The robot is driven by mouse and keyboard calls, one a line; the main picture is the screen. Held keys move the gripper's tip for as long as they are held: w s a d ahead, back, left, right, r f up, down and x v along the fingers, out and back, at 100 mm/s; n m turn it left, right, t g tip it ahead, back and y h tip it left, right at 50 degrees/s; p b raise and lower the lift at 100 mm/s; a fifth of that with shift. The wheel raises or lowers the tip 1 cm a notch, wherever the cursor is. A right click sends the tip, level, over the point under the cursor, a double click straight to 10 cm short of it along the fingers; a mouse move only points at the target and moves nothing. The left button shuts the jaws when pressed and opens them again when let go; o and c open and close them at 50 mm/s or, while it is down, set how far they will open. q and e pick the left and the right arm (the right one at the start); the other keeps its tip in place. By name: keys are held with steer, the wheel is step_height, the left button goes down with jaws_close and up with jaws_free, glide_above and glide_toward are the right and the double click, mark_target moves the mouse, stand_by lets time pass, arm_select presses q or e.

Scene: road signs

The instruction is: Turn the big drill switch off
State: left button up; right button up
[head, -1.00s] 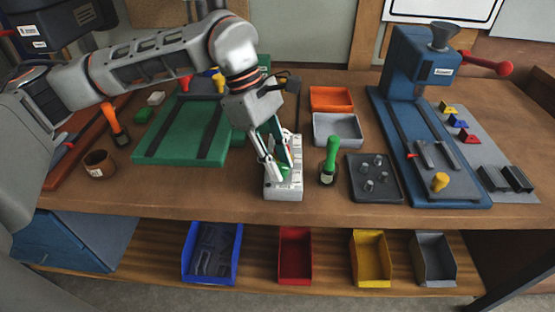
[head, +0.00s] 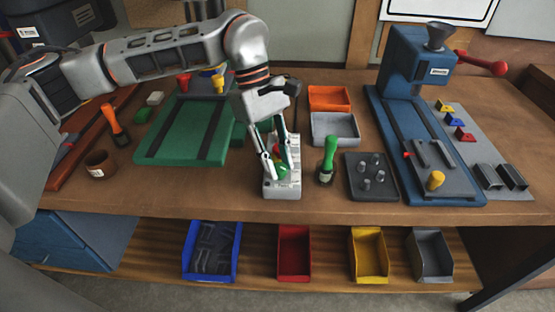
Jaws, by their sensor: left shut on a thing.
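A light grey switch box (head: 283,191) with small labels stands near the table's front edge, in the middle. A green switch (head: 282,173) shows on it, with a bit of red behind. My left gripper (head: 278,166) comes down over the box from above, its fingers shut around the green switch. The fingers and wrist hide much of the box top, so I cannot tell the switch's position or read the labels. The blue drill machine (head: 418,62) with a red handle stands at the back right. A green machine base (head: 186,138) lies left of my gripper. My right gripper is not in view.
A green-handled tool (head: 328,158) stands close to the right of the box, beside a dark tray of pegs (head: 371,178). Orange (head: 330,98) and grey (head: 335,128) bins are behind. Clear tabletop lies left of the box.

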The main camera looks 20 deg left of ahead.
arm_select(q)
steer(key=o, duration=0.8)
steer(key=shift+r, duration=0.15)
steer(key=v, duration=1.1)
steer(key=shift+w+a+r, duration=0.1)
steer(key=shift+a+r, duration=0.1)
steer(key=shift+r, duration=0.15)
steer(key=shift+f, duration=0.1)
